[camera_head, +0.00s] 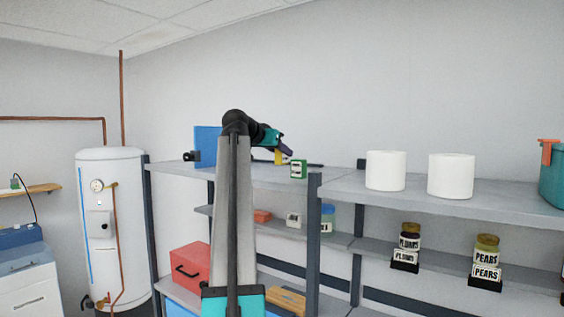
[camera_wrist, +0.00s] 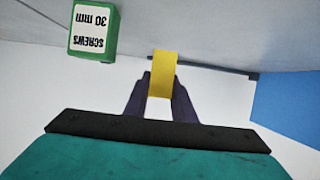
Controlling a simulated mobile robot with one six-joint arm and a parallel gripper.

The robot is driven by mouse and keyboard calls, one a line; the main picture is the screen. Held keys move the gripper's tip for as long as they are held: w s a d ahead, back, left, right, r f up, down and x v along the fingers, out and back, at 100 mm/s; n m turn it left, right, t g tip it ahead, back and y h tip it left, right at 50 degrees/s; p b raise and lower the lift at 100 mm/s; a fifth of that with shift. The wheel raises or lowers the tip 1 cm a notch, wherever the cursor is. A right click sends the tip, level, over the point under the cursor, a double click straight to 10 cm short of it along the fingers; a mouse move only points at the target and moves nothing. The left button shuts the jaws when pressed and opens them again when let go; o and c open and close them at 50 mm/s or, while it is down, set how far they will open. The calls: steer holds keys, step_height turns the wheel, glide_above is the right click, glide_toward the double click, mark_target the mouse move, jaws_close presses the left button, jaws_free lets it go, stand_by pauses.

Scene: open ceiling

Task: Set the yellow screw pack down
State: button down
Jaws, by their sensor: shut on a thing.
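My gripper (camera_head: 283,150) is reached out over the top of the left shelf (camera_head: 230,174). It is shut on the yellow screw pack (camera_head: 279,157). In the wrist view the yellow pack (camera_wrist: 162,72) sits between the two dark fingertips of my gripper (camera_wrist: 161,92), and its far end sticks out past them. I cannot tell whether the pack touches the shelf top. A green screw pack (camera_head: 298,169) stands on the shelf near the front edge, just right of the gripper. In the wrist view this green pack (camera_wrist: 92,30) reads "SCREWS 30 mm".
A blue panel (camera_head: 207,146) stands on the shelf to the left, and also shows in the wrist view (camera_wrist: 288,108). A thin dark bar (camera_wrist: 215,68) lies behind the pack. Two white rolls (camera_head: 385,170) stand on the right shelf. Shelf posts (camera_head: 313,205) rise at the front.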

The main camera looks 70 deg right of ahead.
mark_target(278, 158)
steer(key=shift+s+d+f+p, duration=0.15)
steer(key=shift+f+p, duration=0.65)
steer(key=shift+f, duration=0.95)
steer(key=c, duration=1.5)
jaws_free()
steer(key=b+v, duration=0.3)
steer(key=v, duration=0.9)
